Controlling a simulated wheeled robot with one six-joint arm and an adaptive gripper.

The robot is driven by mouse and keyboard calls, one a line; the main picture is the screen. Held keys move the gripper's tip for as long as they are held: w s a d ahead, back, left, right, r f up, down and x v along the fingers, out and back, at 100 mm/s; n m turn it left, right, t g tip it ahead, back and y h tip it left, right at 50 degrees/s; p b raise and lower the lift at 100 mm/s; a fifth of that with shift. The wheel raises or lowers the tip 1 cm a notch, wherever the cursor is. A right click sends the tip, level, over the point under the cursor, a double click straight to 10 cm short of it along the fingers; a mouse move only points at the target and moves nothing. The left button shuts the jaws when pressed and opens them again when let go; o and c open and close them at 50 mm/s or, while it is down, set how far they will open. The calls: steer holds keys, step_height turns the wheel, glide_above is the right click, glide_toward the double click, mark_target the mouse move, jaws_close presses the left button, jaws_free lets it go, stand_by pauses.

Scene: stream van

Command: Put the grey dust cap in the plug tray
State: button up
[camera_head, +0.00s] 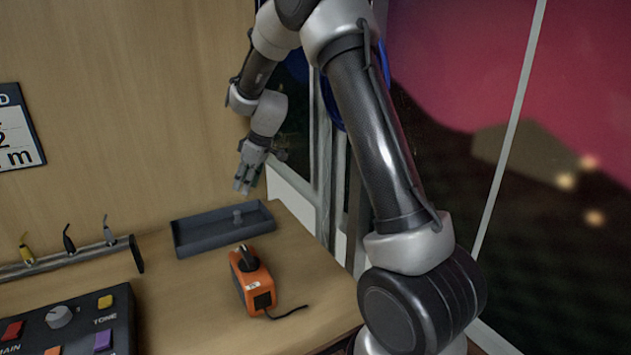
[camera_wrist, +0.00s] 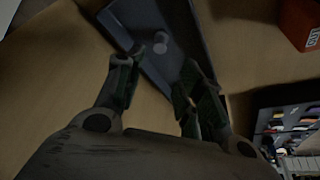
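The plug tray (camera_head: 205,243) is a shallow dark grey rectangular tray on the wooden bench. The grey dust cap (camera_head: 238,216) is a small round grey piece inside the tray, towards its right part. My gripper (camera_head: 243,187) hangs above the tray and the cap, apart from both. In the wrist view my gripper (camera_wrist: 157,75) has its fingers spread with nothing between the tips. The cap (camera_wrist: 160,42) lies beyond the fingertips in the tray (camera_wrist: 128,18), part of which is hidden behind a finger.
An orange box (camera_head: 254,285) with a black knob and a cable stands in front of the tray. A rail (camera_head: 85,256) with several small plugs is left of the tray. A control panel (camera_head: 75,325) with knobs and buttons is at the front left. A wooden wall stands behind.

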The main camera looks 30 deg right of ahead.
steer(key=s+d+r+m+h, duration=0.1)
steer(key=s+d+r+m, duration=0.15)
steer(key=s+r, duration=0.55)
steer(key=s+d+r+m, duration=0.1)
steer(key=s+d+r, duration=0.2)
steer(key=s+r, duration=0.5)
steer(key=s+d+m+h, duration=0.1)
steer(key=s+d+m, duration=0.1)
steer(key=s, duration=1)
steer(key=s+d+f+m+t+h, duration=0.1)
steer(key=s+d+m, duration=0.2)
steer(key=s, duration=0.8)
steer(key=shift+s+d+f, duration=0.25)
steer(key=shift+s+d, duration=0.15)
steer(key=shift+d, duration=0.1)
steer(key=shift+m, duration=0.25)
